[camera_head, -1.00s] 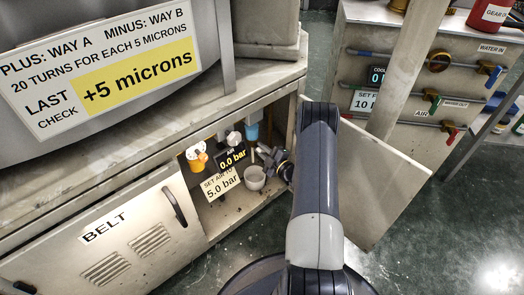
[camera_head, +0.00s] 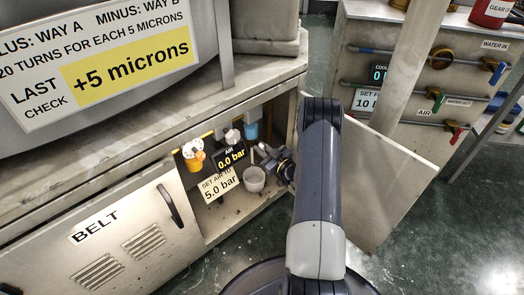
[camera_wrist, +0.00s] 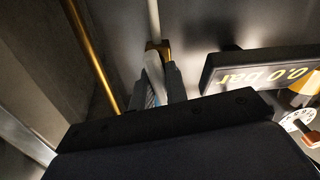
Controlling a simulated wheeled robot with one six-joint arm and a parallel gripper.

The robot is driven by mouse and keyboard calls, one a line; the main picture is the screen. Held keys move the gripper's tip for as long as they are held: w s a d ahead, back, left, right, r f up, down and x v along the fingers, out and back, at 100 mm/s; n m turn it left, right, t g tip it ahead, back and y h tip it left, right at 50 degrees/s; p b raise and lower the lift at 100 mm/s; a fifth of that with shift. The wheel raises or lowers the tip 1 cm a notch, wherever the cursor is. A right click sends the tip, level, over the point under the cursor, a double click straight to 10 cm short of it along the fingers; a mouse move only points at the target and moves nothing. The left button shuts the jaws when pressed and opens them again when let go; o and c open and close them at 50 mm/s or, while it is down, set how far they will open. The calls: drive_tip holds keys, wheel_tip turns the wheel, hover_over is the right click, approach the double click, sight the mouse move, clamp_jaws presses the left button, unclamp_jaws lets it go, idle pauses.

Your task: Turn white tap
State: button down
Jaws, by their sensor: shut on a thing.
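My gripper (camera_wrist: 160,88) reaches into the open cabinet compartment and is shut on the white tap (camera_wrist: 155,66), whose pale lever stands between the fingers in the wrist view. A brass fitting (camera_wrist: 157,46) and a pale pipe show just beyond it. In the head view my gripper (camera_head: 266,158) is small and partly behind my arm, and I cannot make out the tap there. The air display (camera_head: 231,155) reads 0.0 bar; it also shows upside down in the wrist view (camera_wrist: 262,73). A card (camera_head: 219,186) below it says to set air to 5.0 bar.
An orange regulator with a white dial (camera_head: 193,153) is left of the display. A grey cup (camera_head: 254,179) stands below my gripper. The open door panel (camera_head: 392,185) is right of my arm. A brass-coloured pipe (camera_wrist: 92,55) runs close to the fingers.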

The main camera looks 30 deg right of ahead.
drive_tip(key=shift+m, duration=0.9)
drive_tip(key=c, duration=1.4)
unclamp_jaws()
drive_tip(key=shift+c, duration=0.2)
drive_tip(key=shift+d, duration=0.1)
drive_tip(key=p+v, duration=0.3)
drive_tip(key=v, duration=0.7)
drive_tip(key=shift+s, duration=0.35)
